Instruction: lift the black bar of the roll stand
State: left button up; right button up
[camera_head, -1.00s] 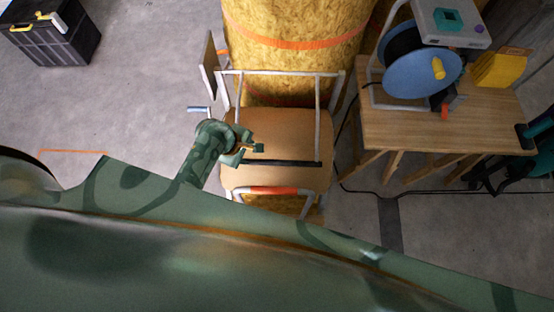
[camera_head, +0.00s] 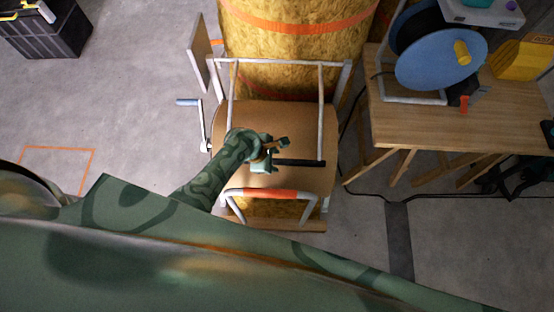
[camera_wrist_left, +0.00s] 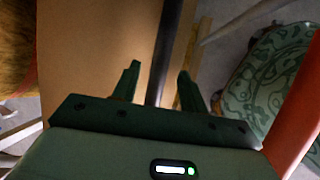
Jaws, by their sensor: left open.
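The black bar (camera_head: 300,163) lies across the brown roll in the roll stand (camera_head: 333,100), a white tubular frame. My left gripper (camera_head: 280,150) is over the roll at the left part of the bar and hides that part. In the left wrist view the black bar (camera_wrist_left: 163,55) runs between the two open fingers of the left gripper (camera_wrist_left: 160,80). The fingers stand apart on either side of it; I cannot tell if they touch it. My right gripper is not in view.
A crank handle (camera_head: 190,102) and a flat board (camera_head: 200,52) are at the stand's left. An orange-sleeved handle (camera_head: 265,194) crosses its front. A wooden table (camera_head: 430,125) with a blue reel (camera_head: 440,60) stands at right. A dark crate (camera_head: 50,30) is far left.

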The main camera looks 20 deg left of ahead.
pick_arm(q)
jog(key=shift+b+x, duration=0.3)
jog(key=shift+x, duration=0.5)
jog(key=shift+r, duration=0.1)
